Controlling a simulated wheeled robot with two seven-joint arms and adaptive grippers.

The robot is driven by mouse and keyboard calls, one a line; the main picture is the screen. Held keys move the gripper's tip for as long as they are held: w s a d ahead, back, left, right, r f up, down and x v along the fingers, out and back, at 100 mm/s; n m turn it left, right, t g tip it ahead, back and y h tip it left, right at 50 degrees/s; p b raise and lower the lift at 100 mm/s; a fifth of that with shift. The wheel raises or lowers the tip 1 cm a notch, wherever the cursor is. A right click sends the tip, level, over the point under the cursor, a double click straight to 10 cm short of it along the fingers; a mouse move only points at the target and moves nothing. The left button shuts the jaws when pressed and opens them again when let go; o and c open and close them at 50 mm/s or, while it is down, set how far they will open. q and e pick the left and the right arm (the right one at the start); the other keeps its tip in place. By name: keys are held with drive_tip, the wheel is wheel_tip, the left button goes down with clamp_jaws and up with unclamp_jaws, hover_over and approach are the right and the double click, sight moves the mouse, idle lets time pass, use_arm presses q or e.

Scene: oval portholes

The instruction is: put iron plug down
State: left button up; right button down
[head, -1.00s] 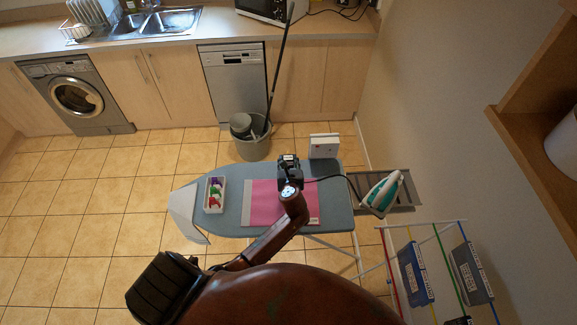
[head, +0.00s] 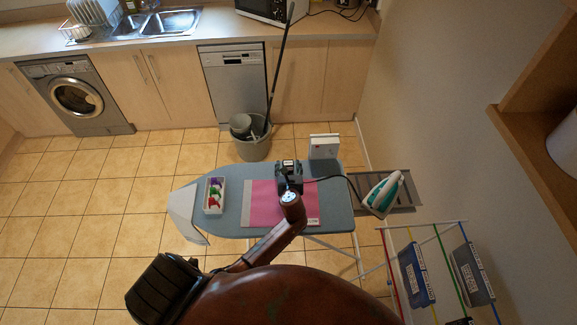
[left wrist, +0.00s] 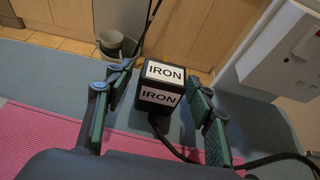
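The iron plug (left wrist: 160,88) is a black block with white IRON labels. In the left wrist view it stands between the fingers of my left gripper (left wrist: 160,92), with a gap on each side, so the gripper is open. The plug appears to rest on the ironing board (head: 232,226), near the far edge of the pink cloth (head: 262,212); its underside is hard to see. In the head view my left gripper (head: 289,172) is over the board's middle. A black cord runs right from the plug to the iron (head: 382,192). My right gripper is not in view.
A white socket box (head: 324,146) stands at the board's back right. A white tray (head: 207,203) with coloured items sits on the left. A grey bucket (head: 253,149) with a mop is behind the board. A drying rack (head: 440,228) stands at the right.

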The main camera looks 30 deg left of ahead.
use_arm(q)
drive_tip(key=shift+r, duration=0.15)
drive_tip(key=p+v, duration=0.1)
drive_tip(key=v, duration=1.1)
drive_tip(key=shift+d, duration=0.1)
